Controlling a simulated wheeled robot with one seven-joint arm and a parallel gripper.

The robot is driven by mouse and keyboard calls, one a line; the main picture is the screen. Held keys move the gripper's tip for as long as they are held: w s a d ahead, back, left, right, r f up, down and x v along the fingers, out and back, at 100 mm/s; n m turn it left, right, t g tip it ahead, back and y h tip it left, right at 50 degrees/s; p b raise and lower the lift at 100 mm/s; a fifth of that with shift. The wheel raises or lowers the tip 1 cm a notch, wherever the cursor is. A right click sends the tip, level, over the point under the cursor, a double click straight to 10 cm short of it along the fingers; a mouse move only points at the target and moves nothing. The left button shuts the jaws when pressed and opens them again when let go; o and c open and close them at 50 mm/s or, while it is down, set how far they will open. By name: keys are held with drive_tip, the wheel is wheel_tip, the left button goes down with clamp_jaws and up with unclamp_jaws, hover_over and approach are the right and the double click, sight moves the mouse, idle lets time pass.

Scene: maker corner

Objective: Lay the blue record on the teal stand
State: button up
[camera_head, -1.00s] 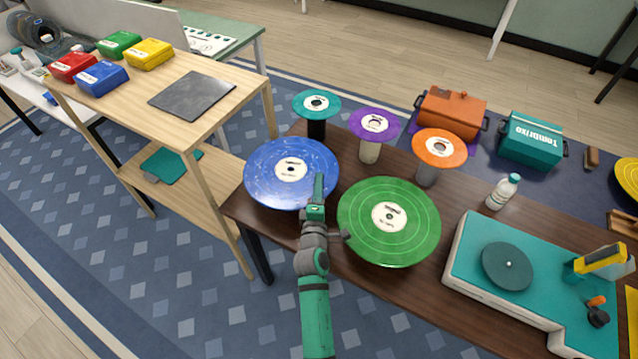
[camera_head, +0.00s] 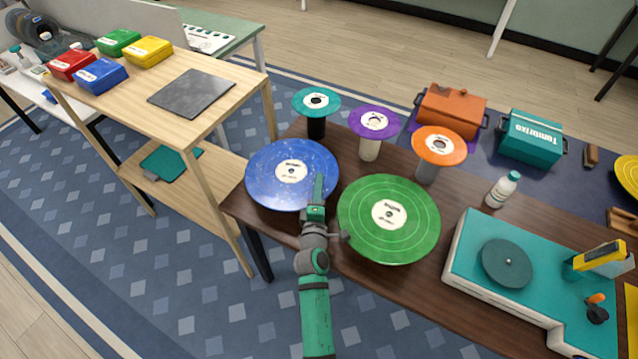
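The blue record (camera_head: 270,178) is a large speckled disc with a white label, at the left end of the dark wooden table. What supports it is hidden underneath. My gripper (camera_head: 318,189) is at the record's right edge, overlapping it in the picture. Its fingers look like one narrow shape from here, so I cannot tell whether they grip the rim. A teal disc with a white label tops a dark post, forming a teal stand (camera_head: 300,103) behind the blue record. No large record lies on it.
A large green record (camera_head: 410,235) is close right of my gripper. Purple (camera_head: 389,120) and orange (camera_head: 457,150) discs on posts stand behind. A bottle (camera_head: 501,191) and a teal turntable (camera_head: 470,285) are at right. A wooden shelf (camera_head: 215,72) stands left.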

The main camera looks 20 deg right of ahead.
idle(0.3)
drive_tip(key=shift+v, duration=5.5)
drive_tip(key=shift+a+f, duration=0.1)
drive_tip(key=shift+a, duration=0.05)
drive_tip(key=s+a+f+m+y, duration=0.2)
drive_tip(key=s+a+m+y, duration=0.1)
drive_tip(key=s+a, duration=0.5)
drive_tip(key=s+a+f+m+y, duration=0.2)
drive_tip(key=s+a, duration=0.4)
drive_tip(key=s, duration=0.3)
drive_tip(key=s+a+r+m+y, duration=0.1)
drive_tip(key=s+a+r+m, duration=0.1)
drive_tip(key=s, duration=0.6)
drive_tip(key=s+a+r+m+y, duration=0.2)
drive_tip(key=s+r+m, duration=0.3)
drive_tip(key=s, duration=0.3)
drive_tip(key=shift+s+a+r+m+g, duration=0.3)
drive_tip(key=shift+s+a+r, duration=0.05)
